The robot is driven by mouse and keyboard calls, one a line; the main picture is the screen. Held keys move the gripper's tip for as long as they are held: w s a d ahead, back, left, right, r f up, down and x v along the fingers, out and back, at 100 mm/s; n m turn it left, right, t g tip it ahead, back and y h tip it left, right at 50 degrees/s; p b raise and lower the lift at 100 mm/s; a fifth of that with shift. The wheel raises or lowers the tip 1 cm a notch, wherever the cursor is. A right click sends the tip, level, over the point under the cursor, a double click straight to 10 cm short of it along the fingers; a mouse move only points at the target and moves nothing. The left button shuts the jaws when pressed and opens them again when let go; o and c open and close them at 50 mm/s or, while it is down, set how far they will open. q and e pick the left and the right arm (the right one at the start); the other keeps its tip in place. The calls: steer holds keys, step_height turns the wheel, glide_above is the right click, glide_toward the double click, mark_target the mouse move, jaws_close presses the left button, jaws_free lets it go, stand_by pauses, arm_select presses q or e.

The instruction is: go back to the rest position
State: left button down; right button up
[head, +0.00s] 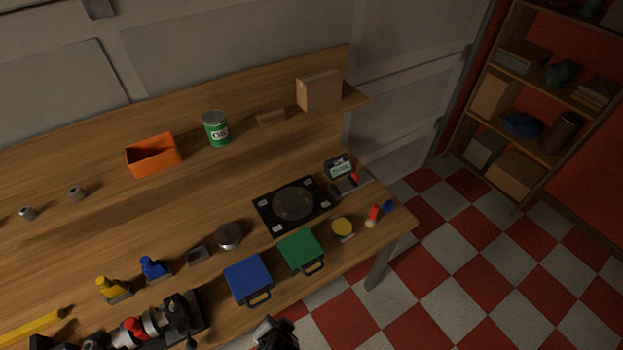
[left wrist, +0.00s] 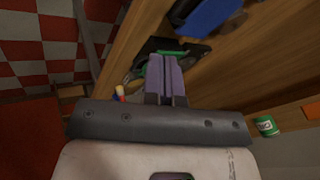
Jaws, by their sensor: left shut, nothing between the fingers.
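My left gripper (left wrist: 167,62) shows in the left wrist view with its two purple-grey fingers together and nothing between them. It appears apart from the tabletop behind it. Beyond its fingertips lie a black item and a bit of green, partly covered by the fingers. A dark grey part of my own arm (head: 275,335) shows at the bottom edge of the head view, in front of the blue and green boxes; I cannot tell which arm it belongs to. My right gripper cannot be made out in either view.
The wooden bench (head: 210,190) holds a blue box (head: 248,278), a green box (head: 300,250), a black plate with a disc (head: 293,204) and an orange bin (head: 154,155). A green can (head: 216,128) stands at the back. Checkered floor (head: 440,265) lies open to the right.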

arm_select(q)
steer(key=s+a+r+n+h, duration=0.35)
steer(key=s+a+r, duration=0.35)
steer(key=a+r, duration=0.25)
steer(key=s+a+f+n+g+y, duration=0.1)
steer(key=s+a+f, duration=0.1)
steer(key=s, duration=0.3)
steer(key=s+a+f+n+g, duration=0.1)
steer(key=s+f, duration=0.2)
steer(key=s, duration=0.1)
step_height(320, 180, up, 13)
steer(key=p, duration=1.2)
steer(key=shift+s+f, duration=0.1)
